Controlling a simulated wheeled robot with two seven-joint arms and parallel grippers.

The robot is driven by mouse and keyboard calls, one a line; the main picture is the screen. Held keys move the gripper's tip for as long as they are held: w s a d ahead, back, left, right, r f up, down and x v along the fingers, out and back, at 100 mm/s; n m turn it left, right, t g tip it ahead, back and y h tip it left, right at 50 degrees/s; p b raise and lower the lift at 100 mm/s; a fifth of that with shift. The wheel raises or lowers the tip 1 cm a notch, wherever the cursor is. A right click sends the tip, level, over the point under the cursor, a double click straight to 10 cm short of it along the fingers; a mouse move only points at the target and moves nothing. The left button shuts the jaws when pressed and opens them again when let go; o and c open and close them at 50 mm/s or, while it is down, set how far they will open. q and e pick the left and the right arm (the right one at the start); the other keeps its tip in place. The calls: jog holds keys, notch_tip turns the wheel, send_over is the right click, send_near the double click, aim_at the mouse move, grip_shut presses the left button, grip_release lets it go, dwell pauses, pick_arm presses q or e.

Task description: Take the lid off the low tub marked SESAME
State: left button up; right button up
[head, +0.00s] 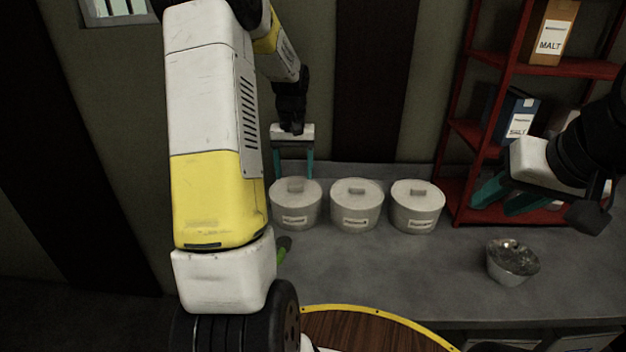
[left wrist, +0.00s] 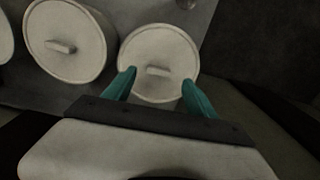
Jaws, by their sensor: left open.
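Three low pale tubs with lids stand in a row on the grey counter: a left tub (head: 295,208), a middle tub (head: 357,210) and a right tub (head: 417,210). Each has a front label too small to read, so I cannot tell which says SESAME. Each lid has a bar handle. My left gripper (head: 294,177) is open above the left tub, pointing down. In the left wrist view its fingers (left wrist: 158,80) lie on either side of that lid's handle (left wrist: 158,71), apart from it. My right gripper (head: 507,202) hangs empty at the right, its fingers apart.
A metal bowl (head: 513,262) stands on the counter (head: 400,275) at the right. A red shelf (head: 480,136) holds boxes marked MALT (head: 551,35) and SALT (head: 512,118). A green item (head: 283,252) is partly hidden by my left arm. A round yellow-rimmed wooden top (head: 375,330) is in front.

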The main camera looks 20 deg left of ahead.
aim_at(295, 185)
pick_arm(q)
notch_tip(295, 185, down, 4)
jog(key=shift+w+f, duration=0.1)
grip_shut()
dwell(0.4)
